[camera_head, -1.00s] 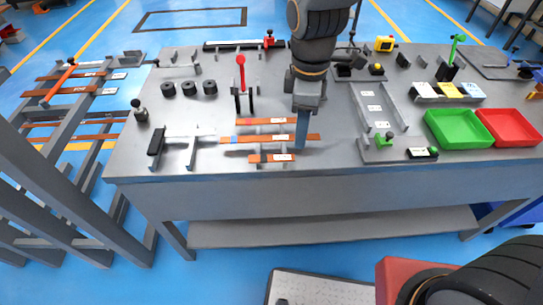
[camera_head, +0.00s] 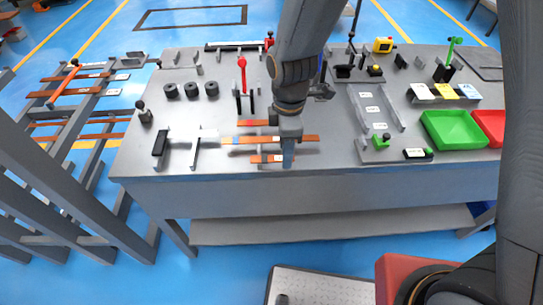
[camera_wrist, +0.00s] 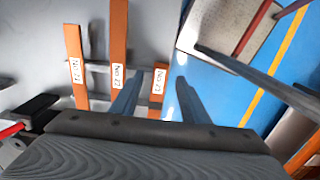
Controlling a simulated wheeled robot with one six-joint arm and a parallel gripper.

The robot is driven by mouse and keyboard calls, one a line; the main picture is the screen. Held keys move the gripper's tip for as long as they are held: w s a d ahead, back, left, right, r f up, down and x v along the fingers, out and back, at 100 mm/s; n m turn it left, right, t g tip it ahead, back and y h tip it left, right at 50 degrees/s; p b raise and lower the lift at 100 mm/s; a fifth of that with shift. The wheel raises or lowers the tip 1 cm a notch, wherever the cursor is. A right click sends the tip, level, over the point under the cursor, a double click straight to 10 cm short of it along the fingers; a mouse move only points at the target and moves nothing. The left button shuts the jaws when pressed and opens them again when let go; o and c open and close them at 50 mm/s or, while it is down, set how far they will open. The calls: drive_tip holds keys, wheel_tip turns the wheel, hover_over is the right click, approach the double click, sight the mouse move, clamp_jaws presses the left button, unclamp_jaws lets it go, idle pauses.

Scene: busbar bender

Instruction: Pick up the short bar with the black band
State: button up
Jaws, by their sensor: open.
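The short copper bar (camera_head: 258,159) lies nearest the table's front edge, below two longer bars. In the wrist view, the short bar (camera_wrist: 160,76) shows between my gripper's two spread fingers, with a dark patch near its label; I cannot tell whether that is the black band. My gripper (camera_head: 288,161) is open, pointing down over the short bar and hiding part of it in the head view. In the wrist view the gripper (camera_wrist: 158,84) has its fingers on either side of the bar; contact is not visible.
A longer bar (camera_head: 305,139) with a blue band and another labelled bar (camera_wrist: 76,62) lie beside the short one. A red-handled clamp (camera_head: 242,75) stands behind. A green tray (camera_head: 453,130) sits at right. The table's front edge is close.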

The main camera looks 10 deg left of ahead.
drive_tip(key=shift+f, duration=0.25)
idle(0.3)
clamp_jaws()
